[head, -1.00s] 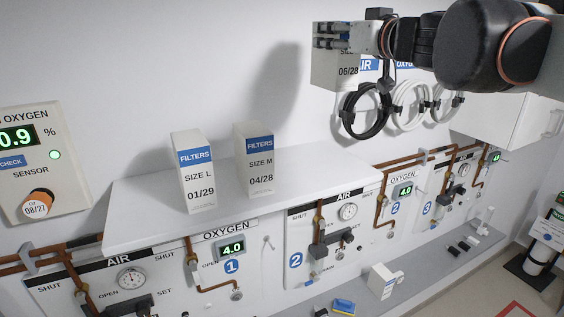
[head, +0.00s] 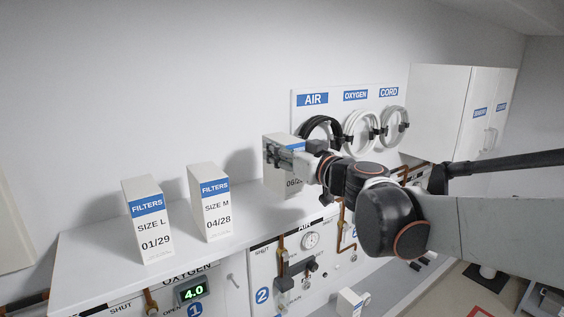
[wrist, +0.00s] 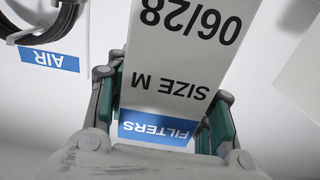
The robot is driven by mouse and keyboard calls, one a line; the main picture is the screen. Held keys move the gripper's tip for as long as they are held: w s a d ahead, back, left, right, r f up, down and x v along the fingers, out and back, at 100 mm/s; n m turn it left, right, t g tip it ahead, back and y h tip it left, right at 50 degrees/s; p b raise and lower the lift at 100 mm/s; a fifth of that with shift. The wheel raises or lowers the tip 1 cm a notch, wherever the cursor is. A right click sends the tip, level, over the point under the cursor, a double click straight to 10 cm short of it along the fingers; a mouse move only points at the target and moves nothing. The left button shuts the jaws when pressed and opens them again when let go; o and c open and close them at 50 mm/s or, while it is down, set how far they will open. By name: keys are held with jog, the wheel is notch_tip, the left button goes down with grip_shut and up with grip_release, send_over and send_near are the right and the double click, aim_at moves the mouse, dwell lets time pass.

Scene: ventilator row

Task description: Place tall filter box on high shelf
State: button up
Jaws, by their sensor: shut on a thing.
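My gripper (head: 290,158) is shut on a white filter box (head: 279,186) with a blue label band, at the right end of the high shelf (head: 105,240). In the wrist view the held box (wrist: 176,75) reads FILTERS, SIZE M, 06/28, upside down, between the two green-padded fingers. It looks upright in the head view. I cannot tell whether its base touches the shelf. Two more filter boxes stand on the shelf to the left: SIZE L 01/29 (head: 149,222) and SIZE M 04/28 (head: 210,204).
Coiled hoses and a cord hang on a board (head: 345,97) behind my gripper. A wall cabinet (head: 450,110) is to the right. Gas panels with gauges and copper pipes (head: 311,240) sit below the shelf. A small white box (head: 349,303) is on the lower counter.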

aim_at(283, 183)
jog(key=shift+f, duration=1.7)
jog(key=shift+s, duration=0.15)
jog(key=shift+d, duration=0.1)
jog(key=o, duration=1.2)
jog(key=shift+f, duration=0.1)
jog(key=shift+c, duration=0.2)
